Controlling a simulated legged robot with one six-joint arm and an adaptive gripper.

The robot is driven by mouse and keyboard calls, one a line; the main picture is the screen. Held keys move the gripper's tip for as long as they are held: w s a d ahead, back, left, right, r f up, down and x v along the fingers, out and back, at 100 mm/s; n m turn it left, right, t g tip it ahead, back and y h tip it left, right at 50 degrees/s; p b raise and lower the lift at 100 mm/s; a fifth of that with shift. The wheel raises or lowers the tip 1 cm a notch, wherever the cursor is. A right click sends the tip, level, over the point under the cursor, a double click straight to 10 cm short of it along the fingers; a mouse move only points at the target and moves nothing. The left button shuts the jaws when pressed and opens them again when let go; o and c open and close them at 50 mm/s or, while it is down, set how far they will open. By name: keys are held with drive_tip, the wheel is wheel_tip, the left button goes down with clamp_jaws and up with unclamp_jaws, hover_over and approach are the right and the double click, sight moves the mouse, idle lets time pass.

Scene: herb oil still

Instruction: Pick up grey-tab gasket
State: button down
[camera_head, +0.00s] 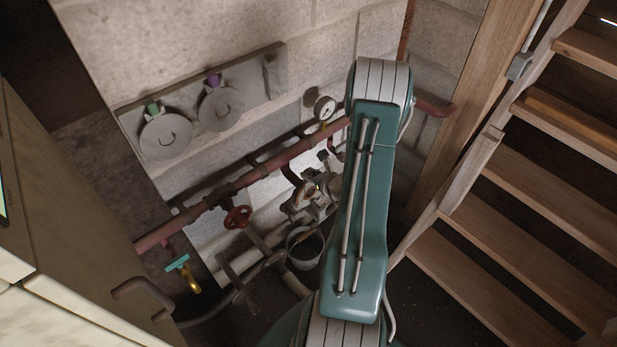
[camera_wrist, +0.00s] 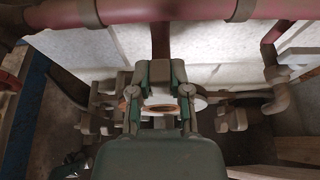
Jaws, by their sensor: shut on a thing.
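My gripper (camera_wrist: 160,90) has its two green-and-grey fingers shut on a pale piece in the wrist view, taken to be the grey-tab gasket (camera_wrist: 158,101). Its grey tab cannot be made out clearly. A copper-brown ring (camera_wrist: 166,108) shows just below the fingers, close to the pale piece. Two round grey gaskets hang on the wall board, one with a green tab (camera_head: 152,107) and one with a purple tab (camera_head: 214,81).
A red pipe (camera_head: 255,175) crosses above the gripper, with a red valve wheel (camera_head: 237,217) and a pressure gauge (camera_head: 324,108). A bucket (camera_head: 304,247) stands below the pipework. Wooden stairs (camera_head: 520,200) fill the right. A cabinet (camera_head: 60,200) stands at the left.

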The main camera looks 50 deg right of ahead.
drive_tip(key=r, duration=0.6)
drive_tip(key=shift+s+r, duration=0.2)
drive_tip(key=s+a, duration=0.2)
drive_tip(key=s, duration=1.7)
drive_tip(key=shift+a+r, duration=0.1)
drive_tip(key=shift+r, duration=2.05)
